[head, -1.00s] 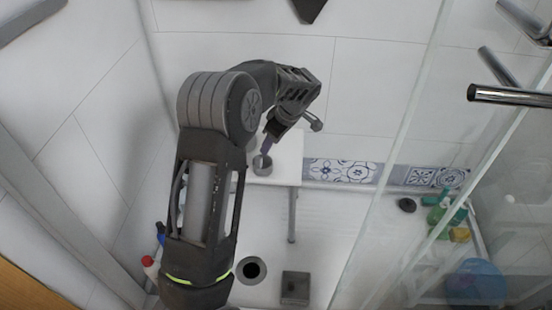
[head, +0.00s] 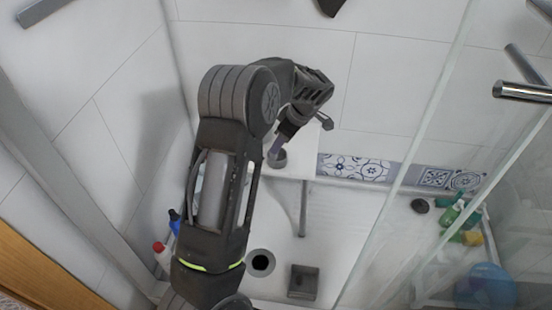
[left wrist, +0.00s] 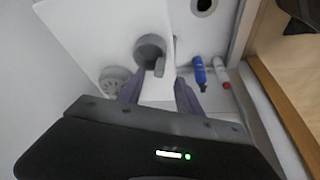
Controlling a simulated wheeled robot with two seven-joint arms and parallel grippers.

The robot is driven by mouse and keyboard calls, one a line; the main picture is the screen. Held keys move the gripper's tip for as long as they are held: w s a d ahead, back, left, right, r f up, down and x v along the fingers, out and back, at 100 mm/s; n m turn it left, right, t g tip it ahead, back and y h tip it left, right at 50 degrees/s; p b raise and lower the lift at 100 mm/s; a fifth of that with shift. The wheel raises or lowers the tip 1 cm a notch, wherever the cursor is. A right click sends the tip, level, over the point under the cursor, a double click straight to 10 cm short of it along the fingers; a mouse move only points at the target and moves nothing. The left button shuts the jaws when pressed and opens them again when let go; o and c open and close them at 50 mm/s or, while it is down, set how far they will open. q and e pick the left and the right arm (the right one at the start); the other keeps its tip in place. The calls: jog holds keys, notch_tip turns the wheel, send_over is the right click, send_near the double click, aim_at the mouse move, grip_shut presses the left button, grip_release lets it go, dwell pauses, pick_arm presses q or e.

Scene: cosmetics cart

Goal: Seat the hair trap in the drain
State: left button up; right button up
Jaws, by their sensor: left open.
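A grey round cup-like piece with an upright tab (left wrist: 149,48), which looks like the hair trap, stands on a white bench (left wrist: 95,35). In the head view the grey piece (head: 278,159) is partly hidden by my left gripper. My left gripper (head: 277,147) points down close to it. In the left wrist view my left gripper (left wrist: 158,92) has its purple-grey fingers apart with nothing held. I cannot tell if a finger touches the piece. The drain (head: 261,262) is a dark round hole in the white floor, in front of the bench. My right gripper is out of view.
A square grey box (head: 303,282) is right of the drain. Blue (head: 174,221) and red-capped (head: 162,254) bottles stand left. A glass panel (head: 410,150) and green bottles (head: 452,213) are right.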

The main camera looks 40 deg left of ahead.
pick_arm(q)
jog(key=shift+b+x, duration=0.35)
jog(key=shift+x, duration=2.3)
jog(key=shift+r, duration=0.1)
grip_shut()
